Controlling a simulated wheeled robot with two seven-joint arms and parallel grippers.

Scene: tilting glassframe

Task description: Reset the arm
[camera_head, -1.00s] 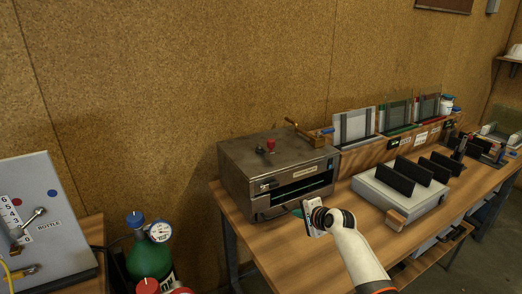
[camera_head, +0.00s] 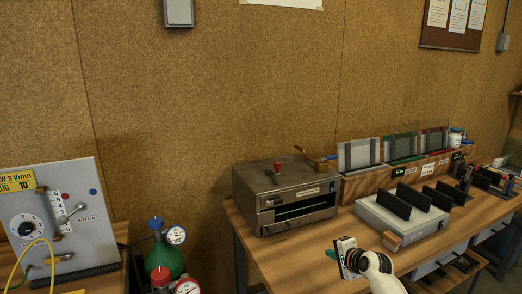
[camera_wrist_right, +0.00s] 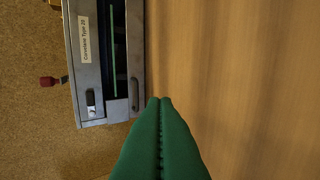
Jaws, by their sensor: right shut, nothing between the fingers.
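My right arm comes in from the bottom of the head view, and my right gripper (camera_head: 332,254) is in front of the metal box, above the wooden table (camera_head: 285,262). In the right wrist view the green fingers of my right gripper (camera_wrist_right: 160,102) are pressed together with nothing between them. The grey metal box (camera_head: 285,195) has an open front slot with a green-edged strip inside. It also shows in the wrist view (camera_wrist_right: 90,112), apart from the fingertips. My left gripper is in neither view.
A grey tray with upright black plates (camera_head: 402,228) stands right of the box. Framed panels (camera_head: 358,155) stand in a wooden rack behind it. At the left are a green gas bottle (camera_head: 168,262) and a grey dial panel (camera_head: 75,225). Bare tabletop lies in front of the box.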

